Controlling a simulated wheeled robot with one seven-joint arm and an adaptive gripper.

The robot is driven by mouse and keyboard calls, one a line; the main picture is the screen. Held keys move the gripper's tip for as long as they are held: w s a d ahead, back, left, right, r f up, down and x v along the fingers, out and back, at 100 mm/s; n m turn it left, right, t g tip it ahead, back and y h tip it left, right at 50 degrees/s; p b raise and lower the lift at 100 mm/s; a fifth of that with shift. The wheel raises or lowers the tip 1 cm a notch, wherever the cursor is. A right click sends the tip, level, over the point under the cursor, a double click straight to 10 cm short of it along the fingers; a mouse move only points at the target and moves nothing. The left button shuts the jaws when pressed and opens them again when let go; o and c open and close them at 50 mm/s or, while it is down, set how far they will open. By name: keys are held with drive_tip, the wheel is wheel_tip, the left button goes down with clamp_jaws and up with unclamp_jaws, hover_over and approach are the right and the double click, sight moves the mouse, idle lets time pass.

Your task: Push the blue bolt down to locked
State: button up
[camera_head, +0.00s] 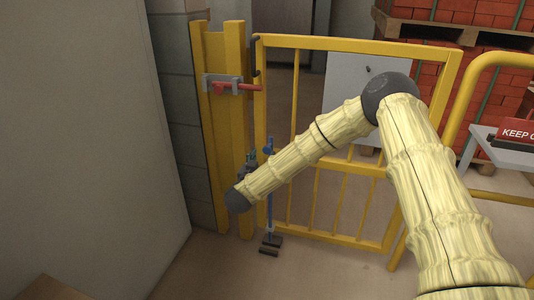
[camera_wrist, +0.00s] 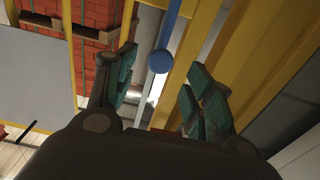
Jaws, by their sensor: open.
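The blue bolt (camera_head: 270,205) is a thin upright rod on the latch side of the yellow gate (camera_head: 350,47), reaching down close to the floor. Its blue round knob (camera_wrist: 160,61) shows in the wrist view, with the blue rod (camera_wrist: 169,25) running on above it in the picture. My gripper (camera_wrist: 163,75) is open, with teal-padded fingers on either side of the knob in that picture; I cannot tell whether they touch it.
A red latch handle (camera_head: 236,88) in a grey bracket sits higher, across the yellow post (camera_head: 212,135). Small dark blocks (camera_head: 270,245) lie at the floor below the bolt. Red bricks on a pallet (camera_head: 440,32) stand behind the gate. A grey wall (camera_head: 85,120) is at left.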

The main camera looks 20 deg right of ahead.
sight(266, 151)
drive_tip(key=shift+b+x, duration=0.5)
drive_tip(key=shift+x, duration=2.55)
